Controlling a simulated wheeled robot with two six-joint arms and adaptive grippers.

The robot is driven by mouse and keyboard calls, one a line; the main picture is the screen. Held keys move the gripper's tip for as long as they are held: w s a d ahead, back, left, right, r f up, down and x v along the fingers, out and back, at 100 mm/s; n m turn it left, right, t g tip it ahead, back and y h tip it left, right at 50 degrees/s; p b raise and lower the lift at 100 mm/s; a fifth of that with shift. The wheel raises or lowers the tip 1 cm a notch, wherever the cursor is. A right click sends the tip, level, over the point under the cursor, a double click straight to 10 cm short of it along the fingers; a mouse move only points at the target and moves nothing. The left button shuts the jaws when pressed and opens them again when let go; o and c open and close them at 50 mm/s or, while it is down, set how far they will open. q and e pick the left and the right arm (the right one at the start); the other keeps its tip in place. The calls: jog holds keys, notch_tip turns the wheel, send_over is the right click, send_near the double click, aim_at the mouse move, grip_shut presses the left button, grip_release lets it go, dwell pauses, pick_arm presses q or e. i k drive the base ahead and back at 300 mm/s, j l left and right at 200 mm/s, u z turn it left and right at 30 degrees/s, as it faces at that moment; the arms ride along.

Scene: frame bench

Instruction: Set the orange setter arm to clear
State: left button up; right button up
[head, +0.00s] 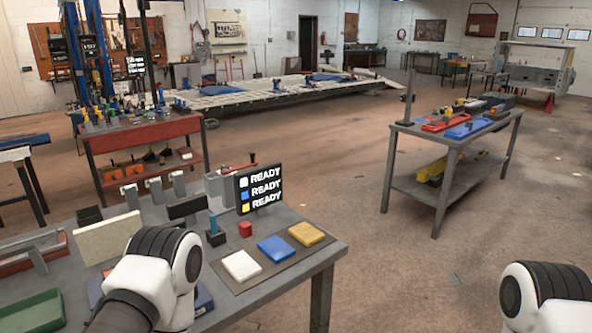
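No clearly orange setter arm can be made out. A small red lever-like piece with a dark end (240,166) shows behind the display on the near bench; I cannot tell whether it is the setter arm. The black display (258,187) reads READY on three lines, beside white, blue and yellow squares. In front of it lie a white pad (241,265), a blue pad (276,249) and a yellow pad (306,234). My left arm covers part of the bench front. Neither gripper shows; only links of my arms are in view.
A second table (400,126) stands at right. The floor between is clear.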

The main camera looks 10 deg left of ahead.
aim_at(107, 269)
jog(key=u, duration=1.45)
